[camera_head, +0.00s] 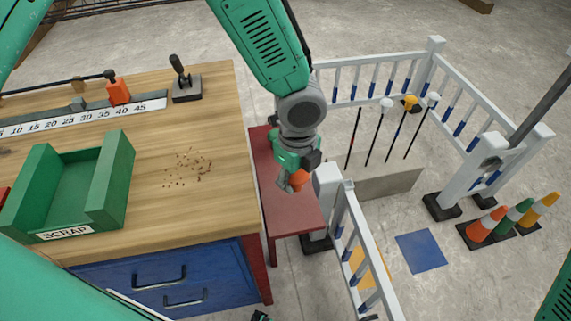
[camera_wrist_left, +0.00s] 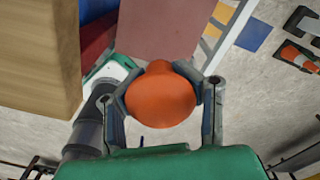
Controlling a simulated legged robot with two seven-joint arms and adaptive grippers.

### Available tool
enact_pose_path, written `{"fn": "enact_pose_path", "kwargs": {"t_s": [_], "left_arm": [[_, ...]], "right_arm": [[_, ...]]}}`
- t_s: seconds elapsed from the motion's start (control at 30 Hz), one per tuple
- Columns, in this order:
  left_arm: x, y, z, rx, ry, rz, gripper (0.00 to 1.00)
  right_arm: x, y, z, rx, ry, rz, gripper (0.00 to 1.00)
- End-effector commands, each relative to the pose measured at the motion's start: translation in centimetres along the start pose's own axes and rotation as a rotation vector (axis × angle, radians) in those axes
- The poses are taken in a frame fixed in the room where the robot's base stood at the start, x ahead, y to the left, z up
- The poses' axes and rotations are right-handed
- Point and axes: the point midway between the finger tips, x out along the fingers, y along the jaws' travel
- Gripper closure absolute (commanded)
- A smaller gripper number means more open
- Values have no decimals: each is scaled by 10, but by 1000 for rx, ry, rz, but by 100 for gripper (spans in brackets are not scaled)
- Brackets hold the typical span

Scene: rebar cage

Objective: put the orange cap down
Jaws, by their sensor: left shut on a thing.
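My left gripper (camera_head: 292,178) is shut on the orange cap (camera_head: 299,180). In the left wrist view the cap (camera_wrist_left: 160,96) is a rounded orange piece between the two fingers (camera_wrist_left: 163,100). In the head view the cap appears over the right side of a low red bench (camera_head: 283,200), near a white post. The bench also shows behind the cap in the wrist view (camera_wrist_left: 158,28). I cannot tell how high the cap is above it.
A wooden workbench (camera_head: 215,215) stands left of the red bench, with a green scrap tray (camera_head: 118,180) on it. A white railing (camera_head: 372,262) is close on the right. Cones (camera_head: 486,225) stand at right.

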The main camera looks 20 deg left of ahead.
Motion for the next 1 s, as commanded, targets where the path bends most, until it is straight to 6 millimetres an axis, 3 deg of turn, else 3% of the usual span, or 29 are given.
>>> {"fn": "enact_pose_path", "kwargs": {"t_s": [0.17, 0.43, 0.67, 0.87, 1.0], "left_arm": [[18, 0, 0, -1, 0, 3, 84], [65, -2, -4, 0, -4, 5, 84], [83, -2, -1, -2, -2, 3, 84], [112, 0, 1, -2, 2, 3, 84], [113, -2, 1, -3, 0, 0, 84]], "right_arm": [[11, -1, 1, -1, -1, -1, 60], [21, -1, 1, -1, 0, -1, 60], [24, 0, 1, -1, 0, 0, 60], [30, 0, 2, -1, 0, 0, 60], [30, -1, 2, -1, 0, -1, 60]]}}
